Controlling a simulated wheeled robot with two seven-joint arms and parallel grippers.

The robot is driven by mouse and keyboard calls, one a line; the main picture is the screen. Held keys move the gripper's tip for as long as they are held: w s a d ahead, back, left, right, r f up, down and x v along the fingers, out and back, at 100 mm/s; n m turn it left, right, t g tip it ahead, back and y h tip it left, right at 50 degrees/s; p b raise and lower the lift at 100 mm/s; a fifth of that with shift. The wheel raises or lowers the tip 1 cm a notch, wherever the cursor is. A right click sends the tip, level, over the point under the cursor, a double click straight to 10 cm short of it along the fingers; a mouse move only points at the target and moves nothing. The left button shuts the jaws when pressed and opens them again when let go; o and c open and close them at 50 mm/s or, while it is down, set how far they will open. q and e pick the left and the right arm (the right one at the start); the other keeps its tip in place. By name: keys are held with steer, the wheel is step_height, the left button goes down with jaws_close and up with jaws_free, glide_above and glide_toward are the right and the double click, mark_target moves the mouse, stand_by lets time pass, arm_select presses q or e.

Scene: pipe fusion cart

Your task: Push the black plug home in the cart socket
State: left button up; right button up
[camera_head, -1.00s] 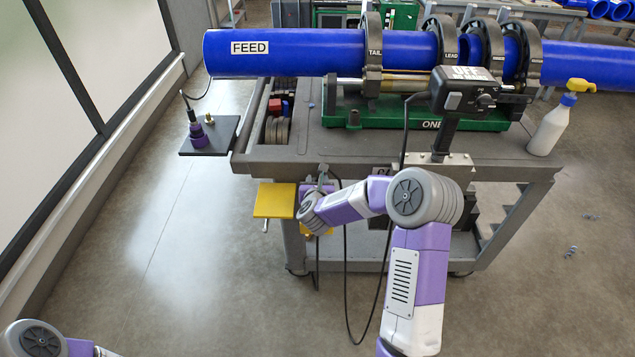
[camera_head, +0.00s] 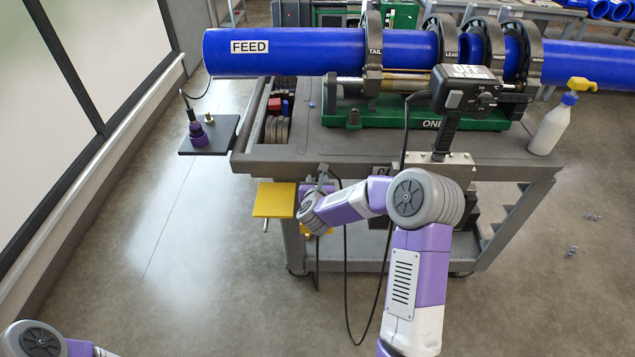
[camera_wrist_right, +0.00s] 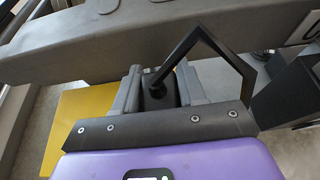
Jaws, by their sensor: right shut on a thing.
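My right gripper (camera_wrist_right: 158,88) is shut on the black plug (camera_wrist_right: 156,98) at the near edge of the cart. In the right wrist view the plug shows as a dark body between the two grey fingers, with a black cable bending up and right from it. In the head view my right gripper (camera_head: 320,179) is small and partly covered by my wrist, just below the cart's front edge. The socket is hidden, so I cannot tell how deep the plug sits. My left gripper is out of view; only part of that arm shows at bottom left.
The grey cart (camera_head: 330,153) carries a blue pipe (camera_head: 310,52) in clamps and a black control box (camera_head: 467,92). A yellow plate (camera_head: 275,200) is left of my right gripper. A spray bottle (camera_head: 552,125) stands at right. A black cable (camera_head: 346,285) hangs below.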

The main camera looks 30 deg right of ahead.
steer(key=shift+f+b, duration=0.2)
steer(key=shift+b, duration=0.1)
stand_by(0.6)
steer(key=o, duration=1.2)
steer(key=shift+c, duration=0.2)
